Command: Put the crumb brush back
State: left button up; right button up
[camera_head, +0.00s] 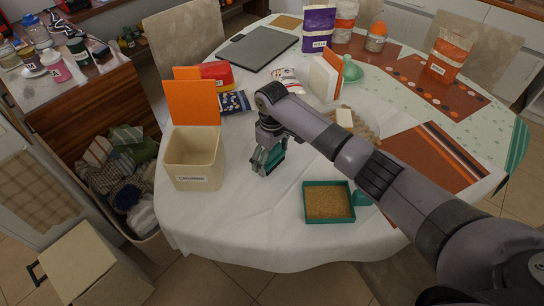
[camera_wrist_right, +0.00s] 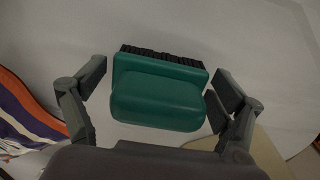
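The crumb brush, a green block with dark bristles, stands on the white tablecloth between my right gripper's fingers (camera_head: 268,157). It fills the middle of the right wrist view (camera_wrist_right: 160,95), bristles on the far side. My right gripper (camera_wrist_right: 160,105) is open, with one finger on each side and a visible gap to the brush on both sides. A green dustpan (camera_head: 306,207) with brown, crumb-like contents lies to the right and nearer the table's front edge. My left gripper is in neither view.
A striped placemat (camera_head: 432,157) lies right, under my arm. Cloth is clear in front.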

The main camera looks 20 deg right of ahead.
dwell(0.3)
notch_tip(320, 180, up, 12)
jog(key=shift+r, duration=0.2)
dwell(0.3)
jog(key=shift+s, duration=0.25)
jog(key=s+a+p, duration=0.1)
jog(key=s+p, duration=0.4)
jog(key=s+a+p, duration=0.1)
jog(key=s+p, duration=0.4)
jog(key=p, duration=0.1)
jog(key=s+a+p, duration=0.1)
jog(key=s+p, duration=0.4)
jog(key=shift+a, duration=0.4)
